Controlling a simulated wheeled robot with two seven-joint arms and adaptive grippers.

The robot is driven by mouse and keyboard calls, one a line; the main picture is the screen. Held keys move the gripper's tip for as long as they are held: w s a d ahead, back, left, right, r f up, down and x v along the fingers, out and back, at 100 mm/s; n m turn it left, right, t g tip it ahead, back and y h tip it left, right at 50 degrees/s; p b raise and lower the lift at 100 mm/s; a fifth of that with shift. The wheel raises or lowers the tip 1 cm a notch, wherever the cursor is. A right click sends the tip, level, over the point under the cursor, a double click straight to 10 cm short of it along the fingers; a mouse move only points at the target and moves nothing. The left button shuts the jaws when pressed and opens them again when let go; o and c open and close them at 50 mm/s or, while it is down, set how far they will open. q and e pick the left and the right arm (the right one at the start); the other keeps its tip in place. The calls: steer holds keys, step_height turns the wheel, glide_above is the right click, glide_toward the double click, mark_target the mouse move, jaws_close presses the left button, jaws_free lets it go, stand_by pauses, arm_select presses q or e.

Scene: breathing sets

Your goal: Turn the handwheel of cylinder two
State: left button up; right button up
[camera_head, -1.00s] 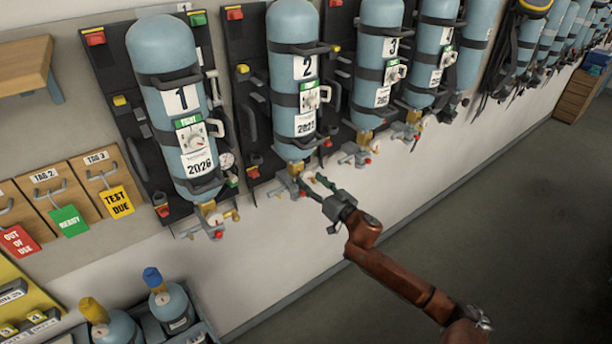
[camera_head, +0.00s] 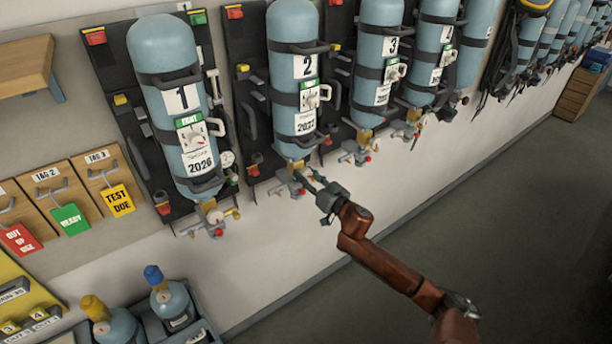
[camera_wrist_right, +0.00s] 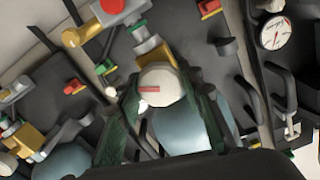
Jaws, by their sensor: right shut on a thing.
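Cylinder two (camera_head: 292,70) is a light blue bottle with a "2" label, held upright in a black wall rack by straps. Its valve is at the bottom end. My right gripper (camera_head: 306,182) reaches this valve from the lower right. In the right wrist view the handwheel (camera_wrist_right: 163,86) is a pale round knob with a red mark. It sits between the two dark green fingers (camera_wrist_right: 165,112), which are shut on it. In the head view the fingers largely hide the handwheel. My left gripper is in neither current view.
Cylinder one (camera_head: 163,50) hangs to the left and cylinder three (camera_head: 378,55) to the right, each with protruding valve fittings. Tag hooks (camera_head: 60,190) are at the left. Loose cylinders (camera_head: 172,305) stand in a crate below. The floor (camera_head: 500,240) at right is clear.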

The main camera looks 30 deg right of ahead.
steer(key=c, duration=0.4)
steer(key=shift+o, duration=0.2)
